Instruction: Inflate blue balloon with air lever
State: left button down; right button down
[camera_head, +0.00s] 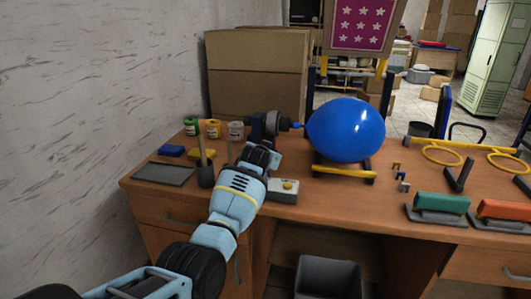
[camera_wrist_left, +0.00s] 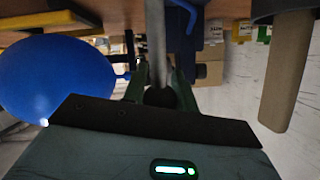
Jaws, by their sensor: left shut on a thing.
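The blue balloon (camera_head: 346,130) is large and round, with its neck pointing left toward the dark air pump (camera_head: 265,124). It also fills the left of the left wrist view (camera_wrist_left: 55,75). My left gripper (camera_head: 263,156) is in front of the pump, left of the balloon. In the left wrist view my left gripper (camera_wrist_left: 160,92) is shut on the black knob end of the grey air lever (camera_wrist_left: 156,40). In the head view the gripper hides most of the lever. My right gripper is not in view.
The wooden desk (camera_head: 310,198) holds several paint jars (camera_head: 236,131), a dark cup with a wooden handle (camera_head: 206,177), a grey control box (camera_head: 284,190) and a yellow-barred balloon stand (camera_head: 344,171). Green (camera_head: 441,203) and orange-topped (camera_head: 504,209) blocks lie at right. A bin (camera_head: 329,277) stands below.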

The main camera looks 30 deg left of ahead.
pick_arm(q)
jog(key=shift+s+d+f, duration=0.1)
jog(key=shift+d+f, duration=0.05)
jog(key=shift+f, duration=0.65)
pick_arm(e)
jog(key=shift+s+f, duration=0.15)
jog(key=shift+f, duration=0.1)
pick_arm(q)
jog(key=c, duration=1.5)
grip_release()
jog(key=o, duration=0.3)
jog(key=shift+o, duration=0.5)
jog(key=shift+w+r, duration=0.15)
jog(key=shift+w, duration=0.05)
jog(key=shift+s+r, duration=0.1)
jog(key=shift+r, duration=0.15)
jog(key=shift+s+r+p, duration=0.3)
jog(key=p+v, duration=0.2)
jog(key=v, duration=0.4)
jog(key=shift+s+d, duration=0.25)
jog(key=shift+s, duration=0.15)
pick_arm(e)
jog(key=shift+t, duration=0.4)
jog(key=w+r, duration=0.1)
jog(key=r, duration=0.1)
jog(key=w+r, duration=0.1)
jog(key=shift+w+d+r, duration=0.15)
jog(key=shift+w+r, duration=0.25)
